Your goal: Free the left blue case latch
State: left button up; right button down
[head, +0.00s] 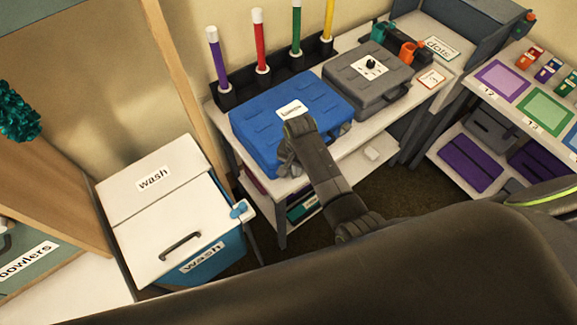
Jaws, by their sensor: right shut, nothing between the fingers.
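The blue case (258,129) lies closed on the white shelf unit in the middle of the head view, with a white label on its lid. My right gripper (288,168) is at the case's front side, left of its middle, with the arm reaching up from below. Its fingers are shut and look empty. They and the wrist cover part of the case front, so the left latch is hidden and I cannot tell whether it is fastened or whether I touch it. My left gripper is not in view.
A grey case (366,84) stands right beside the blue case. Several coloured clubs stand in a dark rack (270,86) behind. A white-lidded wash bin (165,215) stands at the left front. A shelf with coloured mats (500,79) is at the right.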

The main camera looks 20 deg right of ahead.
jog(key=shift+s+d+r, duration=0.1)
jog(key=shift+d+r, duration=0.05)
jog(key=shift+r, duration=2.3)
jog(key=shift+f, duration=0.1)
jog(key=s+d+f+n+b, duration=0.1)
jog(key=s+d+f+b, duration=0.3)
jog(key=f, duration=0.6)
jog(key=s+d+f+n+b, duration=0.1)
jog(key=s+f+n+b, duration=0.1)
jog(key=s+f, duration=0.65)
jog(key=s+d+f+n+b, duration=0.1)
jog(key=s+d+f+b, duration=0.15)
jog(key=f, duration=1.05)
jog(key=s+d+f+n+b, duration=0.1)
jog(key=s+d+f+b, duration=0.1)
jog(key=s+f, duration=0.3)
jog(key=s+d+f+n+b, duration=0.1)
jog(key=s+f, duration=0.4)
jog(key=s, duration=0.7)
jog(key=s+d+f+n+t+h+b, duration=0.1)
jog(key=s+d+f+b, duration=0.2)
jog(key=s, duration=0.6)
notch_tip(320, 180, down, 2)
jog(key=shift+d+f, duration=0.1)
jog(key=shift+d, duration=0.2)
jog(key=shift+w, duration=0.1)
